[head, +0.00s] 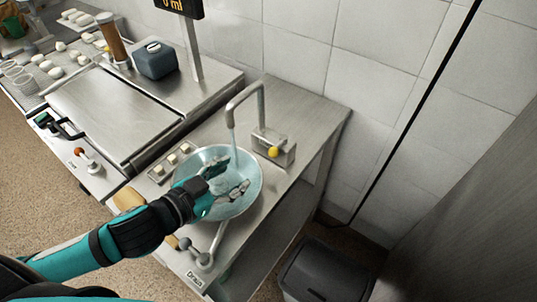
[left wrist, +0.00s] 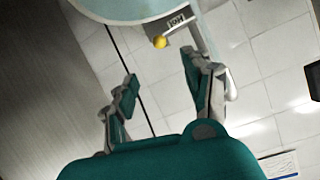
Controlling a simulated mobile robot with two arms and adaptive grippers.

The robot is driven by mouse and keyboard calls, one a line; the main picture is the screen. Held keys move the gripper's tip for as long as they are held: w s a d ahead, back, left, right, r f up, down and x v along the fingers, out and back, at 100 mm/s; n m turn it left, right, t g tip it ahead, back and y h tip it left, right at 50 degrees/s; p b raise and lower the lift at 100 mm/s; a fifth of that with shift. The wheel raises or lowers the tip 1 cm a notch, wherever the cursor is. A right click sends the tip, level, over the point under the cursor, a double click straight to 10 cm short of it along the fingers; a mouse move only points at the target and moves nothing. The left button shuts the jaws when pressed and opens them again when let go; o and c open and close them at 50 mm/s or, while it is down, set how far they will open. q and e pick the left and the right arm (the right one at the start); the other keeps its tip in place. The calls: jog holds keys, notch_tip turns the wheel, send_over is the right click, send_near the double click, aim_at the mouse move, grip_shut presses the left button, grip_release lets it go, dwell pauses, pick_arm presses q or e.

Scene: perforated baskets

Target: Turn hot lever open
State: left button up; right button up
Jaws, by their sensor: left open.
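The hot lever shows as a yellow ball knob (head: 274,152) on the front of the metal tap block (head: 285,148), right of the basin. In the left wrist view the yellow knob (left wrist: 160,42) sits beside a plate marked HOT (left wrist: 177,21). My left gripper (head: 228,178) is open and empty over the basin, left of the knob and apart from it. In the left wrist view the knob lies beyond my open fingertips (left wrist: 160,68). A pale stream runs from the curved spout (head: 246,92) towards the basin. The right gripper is not in view.
The round pale-blue basin (head: 254,192) is set in the steel counter (head: 318,115). A drain lever (head: 204,259) stands at the counter's front. A tiled wall (head: 375,75) is behind, and a dark bin (head: 322,272) stands below right. A griddle station (head: 110,110) is at left.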

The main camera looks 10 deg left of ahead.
pick_arm(q)
jog(key=w+f+b, duration=0.2)
jog(key=b, duration=0.2)
send_near(271, 154)
jog(key=shift+x, duration=1.2)
jog(key=p+x, duration=0.1)
jog(key=x, duration=0.6)
jog(key=shift+w, duration=0.15)
jog(key=shift+w+d+f, duration=0.15)
jog(key=shift+w, duration=0.2)
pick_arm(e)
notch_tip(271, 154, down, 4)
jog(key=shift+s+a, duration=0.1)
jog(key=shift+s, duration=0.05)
